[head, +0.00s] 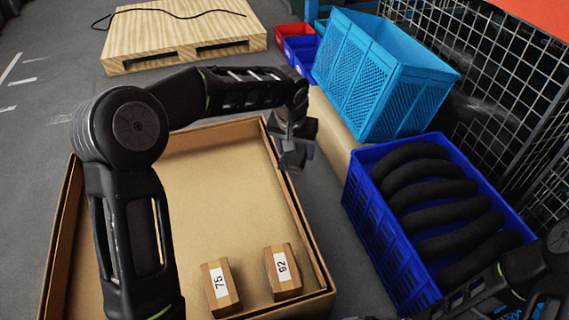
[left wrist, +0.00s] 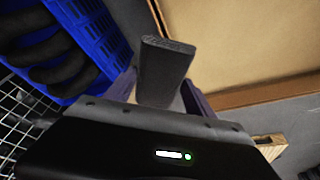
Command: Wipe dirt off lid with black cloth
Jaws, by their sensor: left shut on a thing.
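My left gripper (head: 296,150) is above the right wall of a cardboard box, near its far corner. In the left wrist view, a dark grey block-like thing (left wrist: 163,70) is between its fingers, and the gripper is shut on it. I cannot tell whether this is the black cloth. No lid and no dirt can be made out in either view. Part of my right arm shows at the lower right of the head view; its gripper is not visible.
The open cardboard box (head: 302,225) holds two small cartons (head: 221,288) with number labels. A dark blue crate (head: 385,232) of black curved rolls stands to its right. Behind are a light blue crate (head: 365,75), small red (head: 293,36) and blue bins (head: 299,52), and a wooden pallet (head: 185,35).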

